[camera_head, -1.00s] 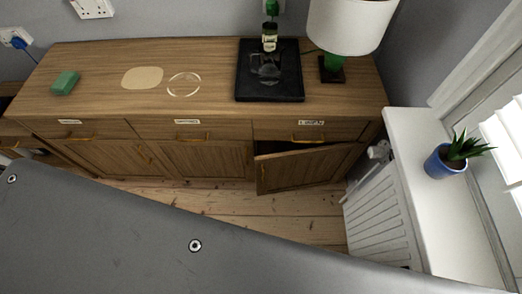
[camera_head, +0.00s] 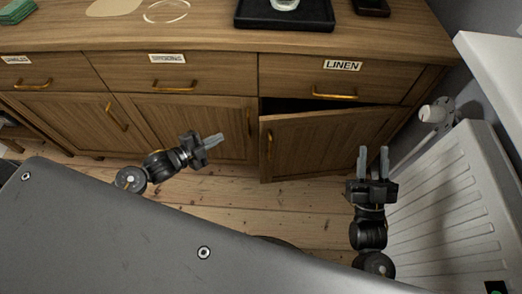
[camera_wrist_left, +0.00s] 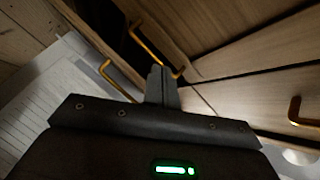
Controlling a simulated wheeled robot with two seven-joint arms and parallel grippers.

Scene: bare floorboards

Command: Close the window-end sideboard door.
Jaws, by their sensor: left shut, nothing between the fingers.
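The window-end sideboard door (camera_head: 325,138), under the drawer labelled LINEN, stands ajar in the head view. Its hinged side is on the right, its free left edge is swung out, and a dark gap shows above it. Its brass handle (camera_head: 269,145) is upright near the free edge. My left gripper (camera_head: 213,142) is shut and empty, left of the door and in front of the middle door. In the left wrist view its closed fingers (camera_wrist_left: 163,85) appear among brass handles and wood fronts. My right gripper (camera_head: 374,158) has its fingers apart and is empty, in front of the door's right part.
A white radiator (camera_head: 445,205) with a valve (camera_head: 437,110) stands close to the right of my right gripper. The LINEN drawer (camera_head: 335,80) is closed. A black tray (camera_head: 284,16) lies on the sideboard top. Bare floorboards (camera_head: 225,190) lie before the sideboard.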

